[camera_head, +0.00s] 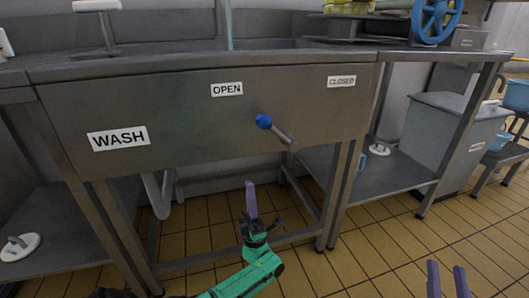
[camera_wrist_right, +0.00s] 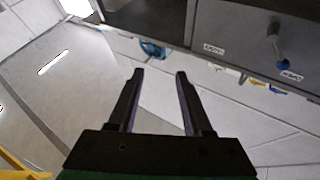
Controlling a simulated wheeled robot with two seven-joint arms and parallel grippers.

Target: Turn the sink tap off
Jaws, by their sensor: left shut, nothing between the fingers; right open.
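The tap lever with its blue knob (camera_head: 264,121) sticks out from the front panel of the metal sink (camera_head: 190,125). The lever leans up and left, towards the OPEN label (camera_head: 227,89) and away from the CLOSED label (camera_head: 341,82). A thin pale blue stream (camera_head: 228,25) runs down into the basin above. My left gripper (camera_head: 250,187) is shut and empty, below the lever and apart from it. My right gripper (camera_head: 447,268) is open at the lower right, far from the lever. Its two fingers also show in the right wrist view (camera_wrist_right: 160,75), with nothing between them.
A WASH label (camera_head: 118,138) is on the panel's left. Sink legs and a lower shelf (camera_head: 400,175) stand right of the lever. A grey bin (camera_head: 455,135) and a low bench with blue pots (camera_head: 515,95) are further right. Tiled floor in front is clear.

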